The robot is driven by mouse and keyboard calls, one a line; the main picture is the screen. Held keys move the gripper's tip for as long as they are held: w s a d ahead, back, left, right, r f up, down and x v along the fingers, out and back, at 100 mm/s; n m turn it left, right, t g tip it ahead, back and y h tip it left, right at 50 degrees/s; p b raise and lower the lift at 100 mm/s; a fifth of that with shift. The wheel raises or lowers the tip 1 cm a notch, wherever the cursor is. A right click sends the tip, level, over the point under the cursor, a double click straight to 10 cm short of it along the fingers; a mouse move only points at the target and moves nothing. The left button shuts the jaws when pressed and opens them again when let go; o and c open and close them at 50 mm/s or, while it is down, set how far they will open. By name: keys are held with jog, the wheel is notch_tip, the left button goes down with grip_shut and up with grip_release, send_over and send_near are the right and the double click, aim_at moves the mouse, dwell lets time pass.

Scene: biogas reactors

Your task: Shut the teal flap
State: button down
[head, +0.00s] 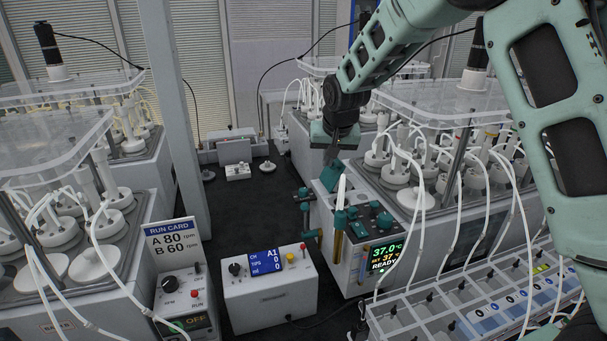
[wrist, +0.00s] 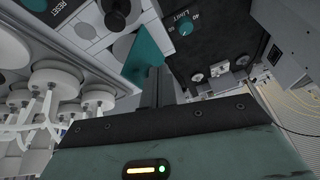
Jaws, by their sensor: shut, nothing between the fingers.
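The teal flap (head: 331,178) stands tilted up on the top of the white control unit (head: 338,262), at its back left. In the wrist view the flap (wrist: 146,58) is a teal plate right beside my fingertips. My gripper (head: 333,154) points down from above and is shut and empty, with its dark fingers (wrist: 155,84) close to the flap. I cannot tell whether they touch it. The flap's hinge is not clear in either view.
The unit's top also bears a white upright stick (head: 341,192) and several teal knobs. A tube rack (head: 450,300) lies to the right.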

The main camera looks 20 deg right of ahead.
jog(key=d+f+b, duration=0.1)
jog(key=d+b, duration=0.1)
jog(key=d, duration=0.1)
jog(key=d+f+b, duration=0.2)
jog(key=d, duration=0.1)
jog(key=d+f+b, duration=0.1)
jog(key=d+b, duration=0.2)
jog(key=shift+d+f, duration=0.1)
jog(key=shift+f, duration=0.2)
jog(key=shift+s+d+f+b, duration=0.2)
jog(key=shift+d+f+b, duration=0.15)
jog(key=shift+f+b, duration=0.15)
jog(key=shift+s+d+f, duration=0.1)
jog(key=shift+f, duration=0.1)
jog(key=shift+r, duration=0.1)
jog(key=w+b+v, duration=0.1)
jog(key=b+v, duration=0.1)
jog(key=v, duration=0.4)
jog(key=s+a+b, duration=0.1)
jog(key=s+b, duration=0.2)
jog(key=s, duration=0.9)
